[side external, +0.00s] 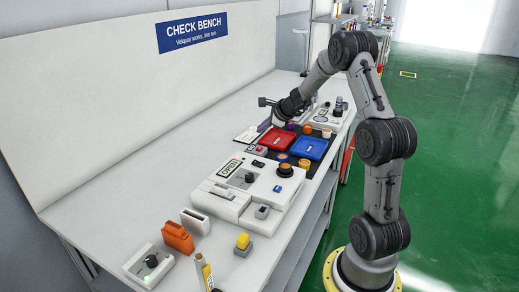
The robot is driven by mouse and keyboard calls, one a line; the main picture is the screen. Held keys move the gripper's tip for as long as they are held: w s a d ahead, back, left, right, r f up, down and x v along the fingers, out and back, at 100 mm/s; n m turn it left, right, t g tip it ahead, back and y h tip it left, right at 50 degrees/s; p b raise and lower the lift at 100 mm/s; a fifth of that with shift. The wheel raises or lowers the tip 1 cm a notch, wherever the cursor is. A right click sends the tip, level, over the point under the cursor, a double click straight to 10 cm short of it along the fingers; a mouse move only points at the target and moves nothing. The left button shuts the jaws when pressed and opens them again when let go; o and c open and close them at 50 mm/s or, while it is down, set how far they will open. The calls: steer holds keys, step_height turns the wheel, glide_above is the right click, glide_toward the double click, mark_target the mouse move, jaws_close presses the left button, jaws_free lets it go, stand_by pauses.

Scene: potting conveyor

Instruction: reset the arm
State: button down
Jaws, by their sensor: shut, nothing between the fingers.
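My gripper (265,102) is above the far half of the white bench, over the area behind the red tray (277,138) and blue tray (311,149). It looks dark and small at this distance, with its fingers shut and nothing held. My arm comes from its base at the bench's right side, rises, and bends over to the left, with the wrist bent down toward the bench. What lies directly beneath the wrist is partly hidden by it.
A white device with an "OPEN" label (230,168) sits mid-bench. An orange block (177,237), a white holder (195,221), a yellow-topped block (242,241), a knob box (149,264) and a yellow tube (203,271) stand nearer. The bench's left strip (130,185) is clear.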

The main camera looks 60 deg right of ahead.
steer(key=w+a+r+n+t+y, duration=0.15)
steer(key=a+r+n, duration=0.25)
steer(key=a+r, duration=0.5)
steer(key=w+a+r+n+t+y, duration=0.1)
steer(key=w+a+r+n, duration=0.2)
steer(key=a+r, duration=0.65)
steer(key=s+a+r+n+y, duration=0.1)
steer(key=s+a+n, duration=0.35)
steer(key=a, duration=0.35)
steer(key=s+a+r+n+y, duration=0.2)
steer(key=s+a+n, duration=0.25)
steer(key=a, duration=0.35)
steer(key=s+a+f+n+g, duration=0.1)
steer(key=s+a+n+g, duration=0.1)
steer(key=s+a+n, duration=0.55)
steer(key=s+d+f+n+g+h, duration=0.1)
steer(key=s+d+f+n+g, duration=0.1)
steer(key=s, duration=0.5)
steer(key=s+d+f+n+g+h, duration=0.1)
steer(key=s+d+f+n, duration=0.3)
steer(key=s+f, duration=0.3)
steer(key=shift+s+f+n+g+h, duration=0.25)
steer(key=shift+s+n+g+h, duration=0.1)
steer(key=shift+s+n, duration=0.2)
